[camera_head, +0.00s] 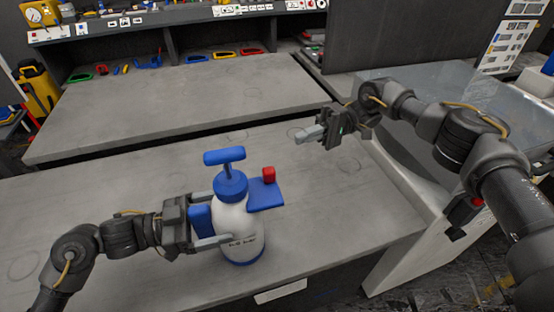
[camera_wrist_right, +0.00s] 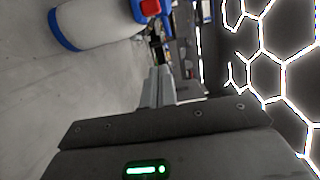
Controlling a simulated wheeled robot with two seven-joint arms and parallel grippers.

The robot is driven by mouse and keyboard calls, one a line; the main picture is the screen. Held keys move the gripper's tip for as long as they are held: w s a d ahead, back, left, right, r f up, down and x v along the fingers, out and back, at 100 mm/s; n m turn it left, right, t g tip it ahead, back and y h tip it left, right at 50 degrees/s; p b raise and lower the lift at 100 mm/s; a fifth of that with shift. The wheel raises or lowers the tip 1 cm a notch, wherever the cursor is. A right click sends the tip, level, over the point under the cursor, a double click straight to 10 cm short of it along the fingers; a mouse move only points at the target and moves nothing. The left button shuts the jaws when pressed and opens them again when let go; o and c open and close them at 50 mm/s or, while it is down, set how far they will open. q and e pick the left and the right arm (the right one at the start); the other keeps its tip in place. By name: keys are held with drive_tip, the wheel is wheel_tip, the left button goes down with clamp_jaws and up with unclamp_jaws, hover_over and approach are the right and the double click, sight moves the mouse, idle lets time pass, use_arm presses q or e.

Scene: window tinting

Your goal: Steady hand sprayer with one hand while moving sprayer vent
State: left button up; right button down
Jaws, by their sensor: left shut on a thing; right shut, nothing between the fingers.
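The hand sprayer (camera_head: 236,222) stands upright on the grey workbench, with a white body, blue base, blue collar and blue T-shaped pump handle (camera_head: 224,156). A red vent (camera_head: 268,173) sits on its blue side piece (camera_head: 266,194). My left gripper (camera_head: 214,225) is shut on the sprayer's body from the left. My right gripper (camera_head: 305,134) is shut and empty, above the bench to the right of and beyond the sprayer, apart from it. In the right wrist view the shut fingers (camera_wrist_right: 160,88) show, with the sprayer (camera_wrist_right: 95,22) and red vent (camera_wrist_right: 150,7) at the top.
The grey workbench (camera_head: 120,215) is clear around the sprayer. A second grey table (camera_head: 160,100) lies behind it, across a dark gap. Shelves with tools (camera_head: 165,62) stand at the back. A glass pane (camera_head: 440,80) is at the right, near my right arm.

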sight(269, 175)
drive_tip(key=s+a, duration=0.7)
drive_tip(key=s, duration=0.1)
drive_tip(key=shift+a, duration=0.25)
idle(0.4)
drive_tip(key=s, duration=0.2)
drive_tip(key=s+d, duration=0.1)
drive_tip(key=s, duration=0.2)
idle(0.3)
